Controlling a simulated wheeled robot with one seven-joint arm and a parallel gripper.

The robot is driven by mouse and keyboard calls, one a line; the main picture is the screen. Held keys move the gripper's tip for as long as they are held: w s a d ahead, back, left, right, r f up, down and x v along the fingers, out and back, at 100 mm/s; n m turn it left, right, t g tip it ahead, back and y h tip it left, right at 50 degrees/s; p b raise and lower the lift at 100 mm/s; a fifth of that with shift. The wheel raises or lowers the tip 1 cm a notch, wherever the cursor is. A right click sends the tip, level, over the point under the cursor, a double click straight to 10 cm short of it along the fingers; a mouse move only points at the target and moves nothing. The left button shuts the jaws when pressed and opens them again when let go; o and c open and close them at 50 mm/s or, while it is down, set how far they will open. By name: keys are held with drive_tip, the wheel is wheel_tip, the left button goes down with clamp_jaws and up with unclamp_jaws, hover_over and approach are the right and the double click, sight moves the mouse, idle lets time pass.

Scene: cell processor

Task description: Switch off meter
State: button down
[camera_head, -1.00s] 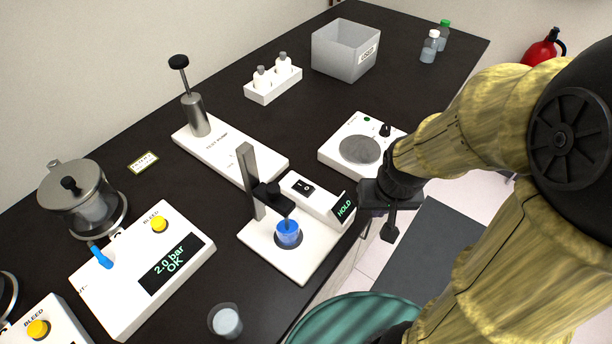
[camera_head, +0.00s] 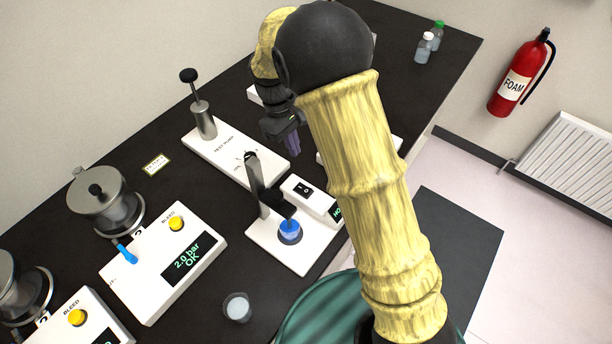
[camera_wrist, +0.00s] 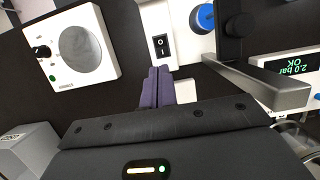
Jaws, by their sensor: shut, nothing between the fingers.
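The meter (camera_head: 318,203) is a white box with a black rocker switch (camera_head: 303,188) marked I and O. Its dark display is partly hidden behind my arm, and only the start of its green text shows. In the wrist view the meter (camera_wrist: 178,45) lies just beyond the fingers, with its rocker switch (camera_wrist: 161,46) in plain view. My gripper (camera_head: 293,152) is shut and empty, above the bench behind the meter in the head view. In the wrist view the closed purple fingers (camera_wrist: 159,72) point at the switch, apparently not touching it.
A stand with a dark post and arm over a blue-topped cup (camera_head: 290,231) is beside the meter. The test pump (camera_head: 206,122) stands behind-left. A white unit with a round plate (camera_wrist: 84,48) is near the gripper. Pressure units (camera_head: 150,285) fill the left.

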sight(309, 191)
drive_tip(key=shift+f, duration=0.1)
drive_tip(key=p+x, duration=0.5)
drive_tip(key=x, duration=0.8)
drive_tip(key=shift+d+f, duration=0.1)
drive_tip(key=shift+f, duration=0.25)
drive_tip(key=shift+s+f, duration=0.1)
drive_tip(key=shift+f, duration=0.1)
drive_tip(key=shift+f+b, duration=0.1)
drive_tip(key=shift+b, duration=0.35)
drive_tip(key=shift+d, duration=0.2)
drive_tip(key=shift+w+a+r+p, duration=0.15)
drive_tip(key=shift+w+a, duration=0.05)
drive_tip(key=shift+a, duration=0.2)
drive_tip(key=shift+w+a+r+p, duration=0.15)
drive_tip(key=shift+w+a, duration=0.05)
drive_tip(key=shift+a, duration=0.2)
drive_tip(key=shift+r, duration=0.1)
